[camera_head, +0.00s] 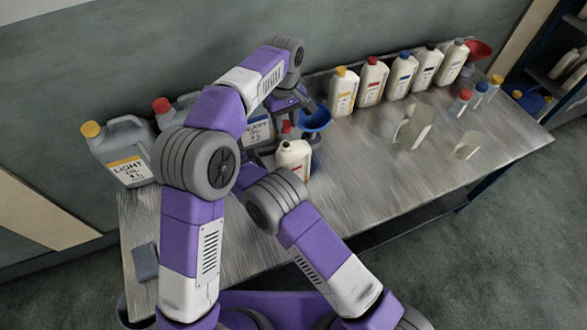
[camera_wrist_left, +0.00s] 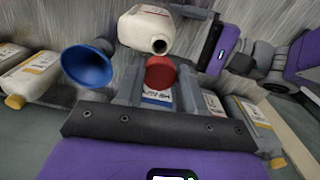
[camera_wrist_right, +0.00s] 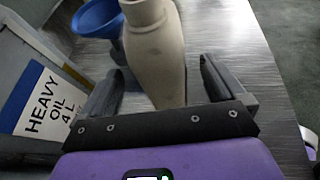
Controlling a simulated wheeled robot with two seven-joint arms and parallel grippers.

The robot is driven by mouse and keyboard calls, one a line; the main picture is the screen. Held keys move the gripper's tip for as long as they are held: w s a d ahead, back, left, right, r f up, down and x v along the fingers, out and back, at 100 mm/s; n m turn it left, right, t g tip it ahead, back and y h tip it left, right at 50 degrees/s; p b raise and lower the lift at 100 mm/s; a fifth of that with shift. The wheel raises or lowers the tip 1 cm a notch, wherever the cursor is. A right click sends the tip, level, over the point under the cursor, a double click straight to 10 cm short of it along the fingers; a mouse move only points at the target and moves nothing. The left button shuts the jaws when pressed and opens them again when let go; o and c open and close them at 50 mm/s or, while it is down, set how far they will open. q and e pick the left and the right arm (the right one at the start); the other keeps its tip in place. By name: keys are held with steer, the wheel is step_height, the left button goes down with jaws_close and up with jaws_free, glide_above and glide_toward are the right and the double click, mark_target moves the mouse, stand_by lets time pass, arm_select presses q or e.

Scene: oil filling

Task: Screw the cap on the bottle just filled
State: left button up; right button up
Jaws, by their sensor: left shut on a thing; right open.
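The uncapped cream bottle (camera_head: 293,158) stands on the table in front of the heavy oil jug. Its dark open mouth shows in the left wrist view, where the bottle body (camera_wrist_left: 142,28) is also seen. My left gripper (camera_wrist_left: 159,82) is shut on a red cap (camera_wrist_left: 160,70), close to the mouth but apart from it. The cap (camera_head: 287,127) also shows in the head view. My right gripper (camera_wrist_right: 160,88) is open, with its fingers on either side of the bottle (camera_wrist_right: 155,55); a gap shows at the right finger. My arms partly hide the grippers in the head view.
A blue funnel (camera_head: 315,120) is close behind the bottle. The heavy oil jug (camera_wrist_right: 45,100) stands close on the left. A light oil jug (camera_head: 125,155) is farther left. Several capped bottles (camera_head: 370,82) line the back. The table's front right (camera_head: 370,190) is clear.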

steer(key=shift+x, duration=2.5)
steer(key=shift+c, duration=0.4)
steer(key=c, duration=1.4)
arm_select(q)
steer(key=shift+f, duration=2.5)
arm_select(e)
steer(key=shift+c, duration=0.2)
